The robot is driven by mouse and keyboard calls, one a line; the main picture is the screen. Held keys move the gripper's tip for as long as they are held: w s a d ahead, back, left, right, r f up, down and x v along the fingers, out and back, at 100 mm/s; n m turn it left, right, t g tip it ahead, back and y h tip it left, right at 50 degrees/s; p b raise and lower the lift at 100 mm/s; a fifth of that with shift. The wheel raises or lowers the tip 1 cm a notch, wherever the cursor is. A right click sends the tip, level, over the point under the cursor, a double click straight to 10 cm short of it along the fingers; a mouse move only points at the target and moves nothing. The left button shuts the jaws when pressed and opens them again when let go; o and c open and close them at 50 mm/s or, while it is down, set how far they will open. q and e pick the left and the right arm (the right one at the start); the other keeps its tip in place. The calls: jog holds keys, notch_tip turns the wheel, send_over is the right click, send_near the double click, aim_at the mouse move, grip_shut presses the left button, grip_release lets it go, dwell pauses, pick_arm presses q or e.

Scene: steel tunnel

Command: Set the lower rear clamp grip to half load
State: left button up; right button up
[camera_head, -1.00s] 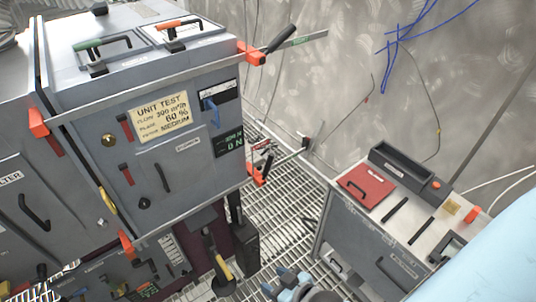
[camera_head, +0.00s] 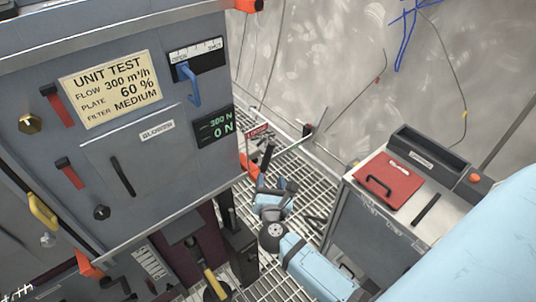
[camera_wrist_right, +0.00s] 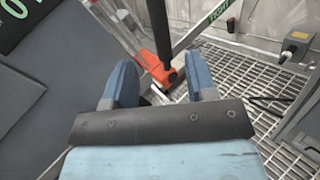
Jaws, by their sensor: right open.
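The lower rear clamp shows an orange jaw (camera_head: 249,166) and a black grip (camera_head: 267,158) at the right edge of the grey cabinet. In the right wrist view the black grip (camera_wrist_right: 158,32) stands in front of the orange clamp body (camera_wrist_right: 148,55), and its end reaches between my finger tips. My right gripper (camera_head: 276,184) is open just below the clamp; it also shows in the wrist view (camera_wrist_right: 160,82), with blue fingers on both sides of the grip's end, apart from it. A small display (camera_head: 214,126) on the cabinet reads 300 N and 0 N. My left gripper is out of view.
The grey cabinet (camera_head: 150,190) stands close on the left, with a blue lever (camera_head: 191,88) and a test plate (camera_head: 110,88). A cart with a red folder-like panel (camera_head: 391,181) stands right. Grating floor (camera_head: 283,158) lies between them.

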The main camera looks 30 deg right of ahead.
aim_at(268, 158)
jog(key=x, duration=1.2)
jog(key=shift+w+d+p, duration=0.1)
jog(key=shift+w+p, duration=0.05)
jog(key=shift+p, duration=0.25)
grip_shut()
